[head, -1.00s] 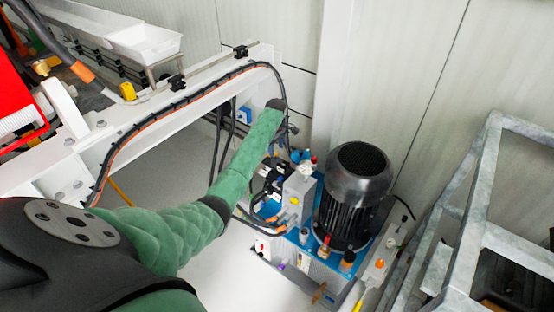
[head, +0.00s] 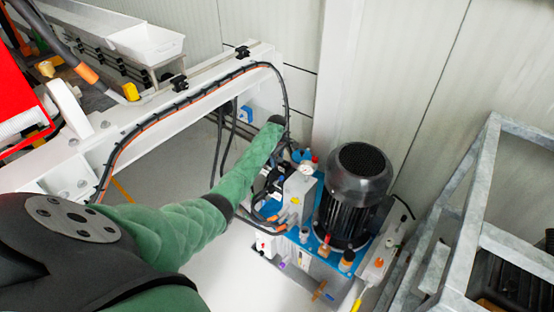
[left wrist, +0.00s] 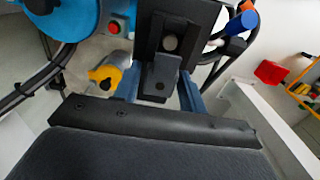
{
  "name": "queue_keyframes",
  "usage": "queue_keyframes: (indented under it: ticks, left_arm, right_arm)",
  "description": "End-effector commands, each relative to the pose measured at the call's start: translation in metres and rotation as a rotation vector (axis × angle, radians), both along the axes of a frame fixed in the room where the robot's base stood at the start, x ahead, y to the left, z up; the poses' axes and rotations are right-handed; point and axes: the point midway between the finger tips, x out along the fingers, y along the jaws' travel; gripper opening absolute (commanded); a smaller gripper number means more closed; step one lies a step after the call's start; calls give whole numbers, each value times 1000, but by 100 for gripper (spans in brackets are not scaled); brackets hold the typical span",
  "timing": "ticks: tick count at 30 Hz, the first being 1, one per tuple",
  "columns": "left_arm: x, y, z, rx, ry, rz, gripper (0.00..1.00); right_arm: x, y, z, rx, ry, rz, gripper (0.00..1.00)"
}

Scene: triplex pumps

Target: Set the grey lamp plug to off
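My left arm reaches to the pump unit in the head view, and its dark end, the left gripper (head: 277,120), is beside the white beam, left of the unit. Its fingers are hidden there. In the left wrist view, dark gripper parts (left wrist: 160,82) fill the middle, and I cannot tell how far apart the fingers are. A yellow knob-like part with a grey end (left wrist: 105,74) sits left of them, below a blue round housing (left wrist: 75,18) with a red button (left wrist: 115,27). I cannot make out which part is the grey lamp plug. My right gripper is not in view.
A black motor (head: 352,195) stands on the blue pump base right of my arm. A white beam (head: 170,105) with a black cable runs on the left. A grey metal frame (head: 470,225) stands at the right. Hoses hang close to my forearm.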

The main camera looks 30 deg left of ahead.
Motion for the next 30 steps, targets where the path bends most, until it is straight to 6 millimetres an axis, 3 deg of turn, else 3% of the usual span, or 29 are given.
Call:
queue_keyframes:
  ticks: [1, 6, 11, 18, 26, 27, 30]
  left_arm:
    - [0, 0, 0, 0, 0, 0, 31]
    - [0, 0, 0, 0, 0, 0, 0]
    - [0, 3, 0, 0, 0, 1, 0]
    - [3, 36, 1, 0, 0, 1, 0]
    - [4, 40, 1, 2, -1, 0, 0]
    - [4, 40, 2, 2, -2, 0, 34]
    - [4, 39, 1, 2, -1, 0, 53]
  right_arm:
    - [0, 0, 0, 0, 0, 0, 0]
    - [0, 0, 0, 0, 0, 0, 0]
    - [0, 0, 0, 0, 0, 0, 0]
    - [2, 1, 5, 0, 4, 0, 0]
    - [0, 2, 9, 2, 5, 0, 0]
    - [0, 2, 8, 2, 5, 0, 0]
    - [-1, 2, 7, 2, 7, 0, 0]
